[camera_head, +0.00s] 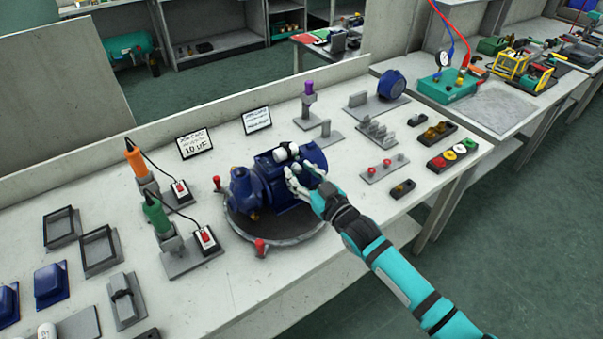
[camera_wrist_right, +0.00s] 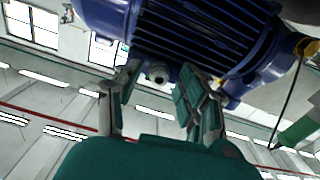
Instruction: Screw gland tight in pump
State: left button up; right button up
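The blue pump (camera_head: 247,190) with its finned motor stands on a round dark turntable (camera_head: 310,232) on the bench. The finned body also fills the top of the right wrist view (camera_wrist_right: 205,40). A small grey round fitting, which looks like the gland (camera_wrist_right: 158,72), sits at the motor's edge there. My right gripper (camera_head: 297,174) is at the motor's right side. In the right wrist view its fingers (camera_wrist_right: 159,84) are spread on either side of the gland, with gaps visible. The gripper hides the gland in the head view. My left gripper is not in view.
Orange (camera_head: 136,157) and green (camera_head: 158,214) screwdrivers stand in holders left of the turntable. Red-handled pins stand at its rim. Small holders and trays (camera_head: 440,132) lie to the right. Two label cards (camera_head: 195,143) stand behind. Bare bench lies in front of the turntable.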

grip_shut()
jog(key=shift+m, duration=0.5)
grip_release()
jog(key=shift+f, duration=0.1)
jog(key=shift+n, duration=0.3)
grip_shut()
jog(key=shift+m+p, duration=0.45)
jog(key=shift+m, duration=1.35)
